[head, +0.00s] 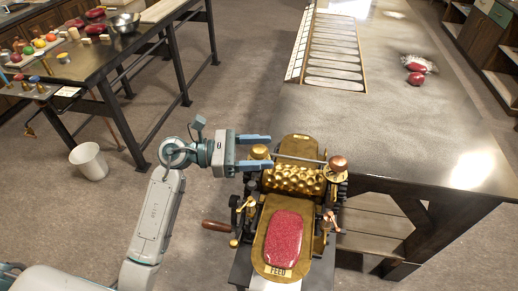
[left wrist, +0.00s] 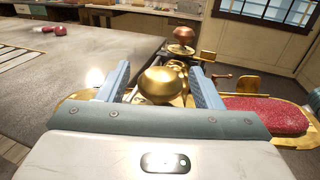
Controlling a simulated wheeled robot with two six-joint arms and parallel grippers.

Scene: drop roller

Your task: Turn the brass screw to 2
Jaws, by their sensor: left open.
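The drop roller machine (head: 293,182) stands at the near end of the long table. Its brass screw knob (head: 259,152) is at the machine's left and shows round and gold in the left wrist view (left wrist: 163,86). A copper-coloured knob (head: 337,163) is at its right, farther back in the left wrist view (left wrist: 184,34). My left gripper (head: 262,151) is open, with a finger on each side of the brass knob. I cannot tell whether the fingers touch it. No scale or number 2 is readable. My right gripper is not in view.
A red slab (head: 285,237) lies on the feed plate, marked FEED. A wooden-handled crank (head: 216,226) sticks out at the machine's left. The long table (head: 405,135) extends behind it. A white bucket (head: 88,161) stands on the floor at left.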

